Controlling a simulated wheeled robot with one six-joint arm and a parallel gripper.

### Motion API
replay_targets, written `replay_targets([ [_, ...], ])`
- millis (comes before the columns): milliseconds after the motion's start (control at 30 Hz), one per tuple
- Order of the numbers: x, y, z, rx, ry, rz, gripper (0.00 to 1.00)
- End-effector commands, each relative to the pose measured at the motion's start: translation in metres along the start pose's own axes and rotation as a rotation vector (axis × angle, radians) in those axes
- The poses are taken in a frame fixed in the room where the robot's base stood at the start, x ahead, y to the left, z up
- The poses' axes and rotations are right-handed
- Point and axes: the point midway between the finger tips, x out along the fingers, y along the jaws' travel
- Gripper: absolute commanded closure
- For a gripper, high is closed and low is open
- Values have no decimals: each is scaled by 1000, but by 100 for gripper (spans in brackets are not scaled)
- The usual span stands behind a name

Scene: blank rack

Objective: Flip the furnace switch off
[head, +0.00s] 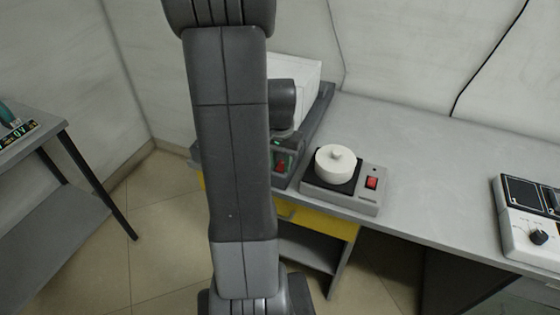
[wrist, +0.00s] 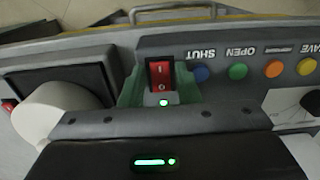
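The furnace switch (wrist: 161,73) is a red rocker in a black frame on the grey furnace panel (wrist: 222,50). It also shows in the head view (head: 280,166), beside my arm. A small lamp (wrist: 163,102) at the switch glows green. My gripper (wrist: 160,87) is over the panel, with greenish fingers apart, one on each side of the switch. Nothing is held. I cannot tell whether the fingers touch the switch. My arm hides much of the furnace (head: 305,80) in the head view.
Several coloured buttons (wrist: 238,71) labelled SHUT and OPEN line the panel close to the switch. Another device (head: 530,215) is farther right.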

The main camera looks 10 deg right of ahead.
Motion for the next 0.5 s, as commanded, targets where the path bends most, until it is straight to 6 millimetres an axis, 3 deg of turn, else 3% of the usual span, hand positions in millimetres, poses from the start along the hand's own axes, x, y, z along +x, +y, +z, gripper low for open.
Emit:
replay_targets([
  [100, 0, 0, 0, 0, 0, 0, 71],
  [267, 0, 0, 0, 0, 0, 0, 100],
  [500, -4, 0, -2, 2, -35, 2, 100],
])
